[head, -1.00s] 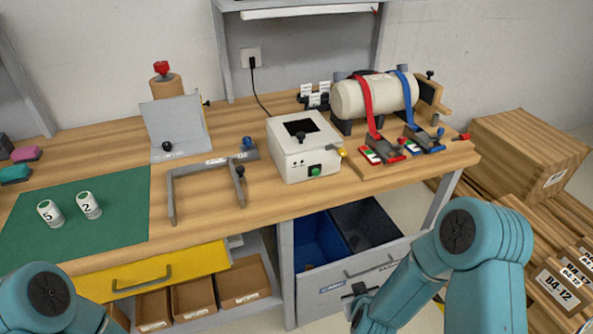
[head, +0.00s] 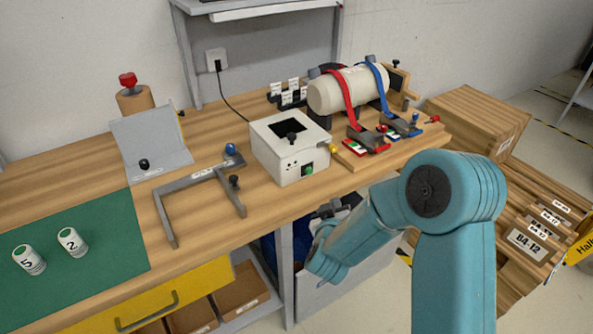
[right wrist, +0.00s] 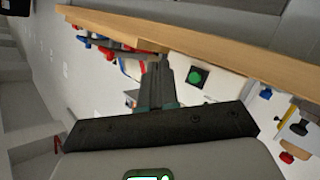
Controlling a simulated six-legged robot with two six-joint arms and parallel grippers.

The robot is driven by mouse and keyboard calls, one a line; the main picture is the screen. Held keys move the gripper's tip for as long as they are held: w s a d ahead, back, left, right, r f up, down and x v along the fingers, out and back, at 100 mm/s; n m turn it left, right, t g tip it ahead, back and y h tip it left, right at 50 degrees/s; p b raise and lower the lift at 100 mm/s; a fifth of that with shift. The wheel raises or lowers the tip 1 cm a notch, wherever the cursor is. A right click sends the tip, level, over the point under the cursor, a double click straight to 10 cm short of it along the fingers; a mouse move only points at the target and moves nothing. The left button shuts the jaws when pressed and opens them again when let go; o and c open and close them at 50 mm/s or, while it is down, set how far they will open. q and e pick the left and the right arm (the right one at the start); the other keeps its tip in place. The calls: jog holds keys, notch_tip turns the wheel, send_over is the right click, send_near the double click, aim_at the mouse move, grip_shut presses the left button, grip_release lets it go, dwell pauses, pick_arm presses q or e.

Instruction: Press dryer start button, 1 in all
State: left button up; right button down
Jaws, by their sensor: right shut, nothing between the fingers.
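The dryer, a white box (head: 286,152) with a dark square opening and black knob on top, stands on the wooden bench. Its green start button (head: 308,170) is on the front face, on a dark plate. In the right wrist view the green button (right wrist: 197,76) shows just right of my fingers, with the white box front (right wrist: 225,90) around it. My right gripper (head: 333,206) is below and in front of the button, partly hidden by my arm. Its fingers (right wrist: 160,75) are shut and empty, apart from the button in the picture. My left gripper is out of view.
A green mat (head: 100,255) holds two white cylinders. Wooden boxes (head: 470,115) stand right of the bench.

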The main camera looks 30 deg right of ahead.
aim_at(309, 171)
jog(key=shift+d+r, duration=0.3)
jog(key=shift+r, duration=0.2)
jog(key=w, duration=0.3)
jog(key=w+p, duration=0.1)
jog(key=w, duration=0.4)
jog(key=shift+w+a+p, duration=0.3)
jog(key=shift+w+a, duration=0.05)
jog(key=shift+w, duration=0.05)
jog(key=shift+w, duration=0.1)
dwell(1.6)
jog(key=shift+w, duration=0.35)
